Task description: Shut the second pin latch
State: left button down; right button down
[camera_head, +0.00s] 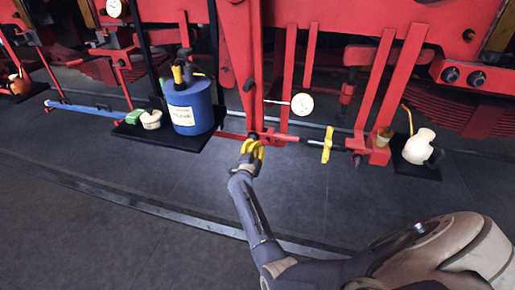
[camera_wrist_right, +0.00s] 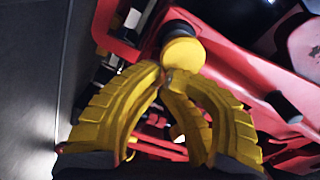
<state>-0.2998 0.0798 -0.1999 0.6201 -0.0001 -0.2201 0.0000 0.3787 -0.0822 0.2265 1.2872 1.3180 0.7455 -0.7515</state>
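My right gripper (camera_head: 252,150) is at the foot of a red upright on the locomotive frame, in the middle of the head view. In the right wrist view its yellow fingers (camera_wrist_right: 172,78) arch together with their tips almost meeting. A round yellow knob (camera_wrist_right: 183,54) on a dark and pale pin sits right at the tips. I cannot tell whether the tips grip it or only touch it. A yellow latch handle (camera_head: 327,145) stands upright on the rod to the right, apart from the gripper. The fingers hide the part in front of them in the head view. My left gripper is not visible.
A blue can (camera_head: 190,107) stands on a black shelf to the left, beside a green block (camera_head: 133,117) and a small pale pot (camera_head: 151,120). A pale jug (camera_head: 421,146) stands on a shelf to the right. Red bars surround the gripper; the floor in front is clear.

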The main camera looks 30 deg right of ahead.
jog(key=shift+w+r, duration=0.25)
jog(key=shift+r, duration=0.95)
jog(key=c, duration=1.5)
grip_release()
jog(key=shift+f, duration=0.1)
jog(key=shift+s+f, duration=0.15)
